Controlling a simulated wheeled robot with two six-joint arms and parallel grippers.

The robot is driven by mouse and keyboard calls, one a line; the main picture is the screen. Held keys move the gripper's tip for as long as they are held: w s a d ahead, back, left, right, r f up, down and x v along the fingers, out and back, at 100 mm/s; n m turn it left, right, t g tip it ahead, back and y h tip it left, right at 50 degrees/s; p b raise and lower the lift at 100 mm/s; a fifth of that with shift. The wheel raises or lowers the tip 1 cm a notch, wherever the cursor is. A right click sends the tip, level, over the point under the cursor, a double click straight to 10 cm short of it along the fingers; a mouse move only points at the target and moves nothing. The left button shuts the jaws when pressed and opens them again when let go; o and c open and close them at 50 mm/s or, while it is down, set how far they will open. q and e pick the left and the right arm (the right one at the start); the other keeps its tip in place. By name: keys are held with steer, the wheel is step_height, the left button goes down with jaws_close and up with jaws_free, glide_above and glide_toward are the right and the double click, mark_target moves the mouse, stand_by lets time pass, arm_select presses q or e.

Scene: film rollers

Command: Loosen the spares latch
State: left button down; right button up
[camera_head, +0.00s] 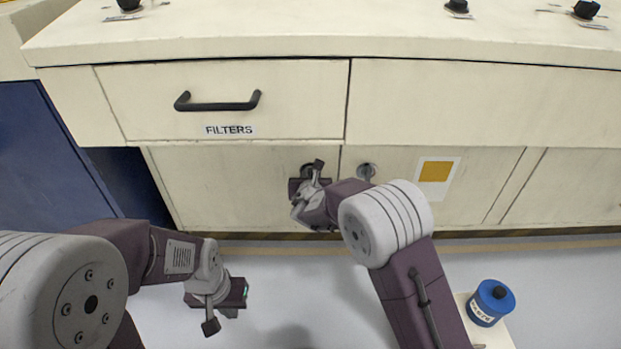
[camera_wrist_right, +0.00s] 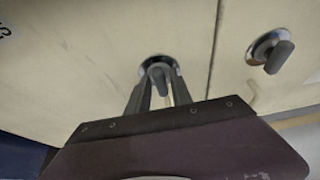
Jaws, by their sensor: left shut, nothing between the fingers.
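Two round latches with lever handles sit on the lower cabinet doors, either side of a seam. The left latch (camera_wrist_right: 158,72) is mostly behind my right gripper (camera_head: 309,180) in the head view. In the right wrist view that gripper (camera_wrist_right: 160,88) has its fingers on both sides of the lever, very near it; whether they press on it is not clear. The right latch (camera_head: 366,171) is free and also shows in the wrist view (camera_wrist_right: 270,52), its lever tilted. No spares label is readable. My left gripper (camera_head: 210,325) is shut and empty, low over the floor.
A drawer labelled FILTERS (camera_head: 225,129) with a black handle (camera_head: 218,102) is above the left door. A yellow-and-white sign (camera_head: 435,178) is on the right door. A blue canister (camera_head: 490,303) stands on a pale surface at lower right. Black knobs (camera_head: 457,6) line the countertop.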

jaws_close()
steer(key=shift+r+p, duration=0.15)
steer(key=shift+p, duration=0.3)
steer(key=n+h+p, duration=0.1)
steer(key=n+p, duration=0.1)
steer(key=p, duration=0.2)
steer(key=n+h+p, duration=0.2)
steer(key=p, duration=0.3)
steer(key=shift+a+p, duration=0.3)
steer(key=shift+a, duration=0.05)
steer(key=shift+a+f+n+t+h+p, duration=0.15)
steer(key=shift+n+t+h, duration=0.4)
steer(key=shift+n, duration=0.8)
steer(key=shift+f+n+t+h+p, duration=0.1)
steer(key=shift+f+n+t+h, duration=0.2)
steer(key=shift+n+h, duration=0.7)
steer(key=shift+a+f+n+t+h+p, duration=0.2)
steer(key=shift+n+t, duration=0.25)
steer(key=shift+n, duration=1.2)
steer(key=shift+d, duration=0.1)
steer(key=shift+o, duration=2.1)
jaws_free()
